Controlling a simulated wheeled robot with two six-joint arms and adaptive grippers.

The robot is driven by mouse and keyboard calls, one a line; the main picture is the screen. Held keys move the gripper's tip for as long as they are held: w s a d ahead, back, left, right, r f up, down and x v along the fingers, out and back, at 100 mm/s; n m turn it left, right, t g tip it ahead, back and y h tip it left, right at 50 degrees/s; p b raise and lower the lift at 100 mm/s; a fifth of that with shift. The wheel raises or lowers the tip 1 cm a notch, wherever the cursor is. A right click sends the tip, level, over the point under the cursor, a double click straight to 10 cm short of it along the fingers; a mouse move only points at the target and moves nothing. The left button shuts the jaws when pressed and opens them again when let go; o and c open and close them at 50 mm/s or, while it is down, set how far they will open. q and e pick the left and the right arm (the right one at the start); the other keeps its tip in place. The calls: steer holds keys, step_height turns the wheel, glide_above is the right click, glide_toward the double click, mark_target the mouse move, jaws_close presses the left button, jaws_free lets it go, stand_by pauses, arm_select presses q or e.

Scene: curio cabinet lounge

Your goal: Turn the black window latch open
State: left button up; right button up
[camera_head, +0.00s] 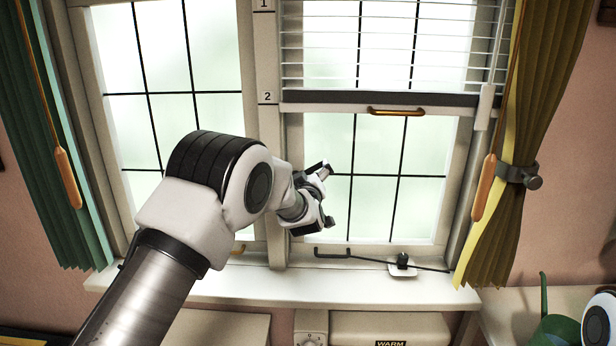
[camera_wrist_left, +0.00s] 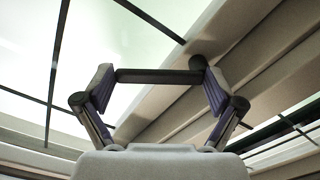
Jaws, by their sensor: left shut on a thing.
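The black window latch (camera_wrist_left: 155,75) is a dark bar with a round pivot at its right end in the left wrist view. It lies across the space between my left gripper's two finger pads (camera_wrist_left: 160,92), with one pad at each end. My left gripper (camera_head: 326,195) is shut on it, in front of the right-hand window pane near the central post. In the head view I cannot tell the latch apart from the gripper and arm. My right gripper is out of view.
A black handle (camera_head: 332,254) and a black knob (camera_head: 403,260) with a cord sit low on the right window. A half-lowered blind (camera_head: 390,60) hangs above. Curtains (camera_head: 520,150) flank the window. The white sill (camera_head: 340,289) is mostly clear.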

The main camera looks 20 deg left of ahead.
arm_select(q)
steer(key=shift+w+d+f+m+b, duration=0.1)
steer(key=shift+f+m+b, duration=0.15)
steer(key=shift+m, duration=0.8)
steer(key=shift+d+f+m+b, duration=0.1)
steer(key=shift+f+m, duration=0.2)
steer(key=shift+m, duration=0.8)
steer(key=shift+w+f+m+b, duration=0.1)
steer(key=shift+f+m+b, duration=0.15)
steer(key=shift+m, duration=0.8)
steer(key=o, duration=1.3)
steer(key=shift+c, duration=0.2)
steer(key=shift+o, duration=0.3)
steer(key=shift+s, duration=0.1)
steer(key=shift+f, duration=0.2)
steer(key=v, duration=1.2)
